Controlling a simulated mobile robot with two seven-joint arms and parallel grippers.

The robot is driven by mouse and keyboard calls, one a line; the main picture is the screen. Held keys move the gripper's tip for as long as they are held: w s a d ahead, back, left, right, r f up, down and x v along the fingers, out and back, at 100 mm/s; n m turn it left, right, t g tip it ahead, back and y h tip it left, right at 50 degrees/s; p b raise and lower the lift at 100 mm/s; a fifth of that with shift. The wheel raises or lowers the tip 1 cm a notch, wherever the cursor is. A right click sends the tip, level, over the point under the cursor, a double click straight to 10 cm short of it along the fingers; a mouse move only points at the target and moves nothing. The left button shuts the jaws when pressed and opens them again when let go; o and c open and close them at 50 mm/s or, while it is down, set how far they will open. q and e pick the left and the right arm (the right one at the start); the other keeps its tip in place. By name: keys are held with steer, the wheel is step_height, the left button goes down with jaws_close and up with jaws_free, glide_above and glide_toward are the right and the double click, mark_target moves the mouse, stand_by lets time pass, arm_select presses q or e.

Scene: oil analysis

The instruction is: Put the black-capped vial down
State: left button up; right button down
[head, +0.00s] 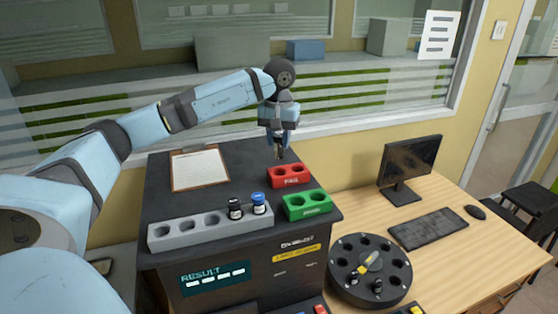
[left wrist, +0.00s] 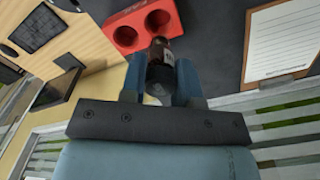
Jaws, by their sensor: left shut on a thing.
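My left gripper (head: 281,148) is above the back of the dark machine top, just behind the red two-hole block (head: 290,177). It is shut on a small dark brown vial (left wrist: 161,53), which also shows in the head view, partly hidden between the fingers. In the left wrist view, the vial's far end overlaps the near edge of the red block (left wrist: 122,34), clear of its two holes. The vial's cap looks dark. A second black-capped vial (head: 235,209) and a blue-capped vial (head: 258,204) stand in the grey rack (head: 192,239). My right gripper is not in view.
Both holes of the red block look empty. A green two-hole block (head: 307,206), also empty, sits in front of it. A clipboard (head: 199,169) lies at the back left. A round black carousel (head: 345,262) stands on the wooden desk beside a monitor (head: 409,164) and keyboard (head: 428,229).

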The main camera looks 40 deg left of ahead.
mark_target(279, 159)
arm_select(q)
step_height(279, 159, down, 3)
steer(key=shift+r, duration=0.1)
step_height(279, 159, down, 4)
steer(key=shift+p, duration=0.55)
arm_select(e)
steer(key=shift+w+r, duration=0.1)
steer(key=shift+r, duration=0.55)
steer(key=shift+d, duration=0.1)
arm_select(q)
steer(key=shift+f, duration=0.25)
steer(key=o, duration=0.9)
steer(key=shift+r, duration=0.1)
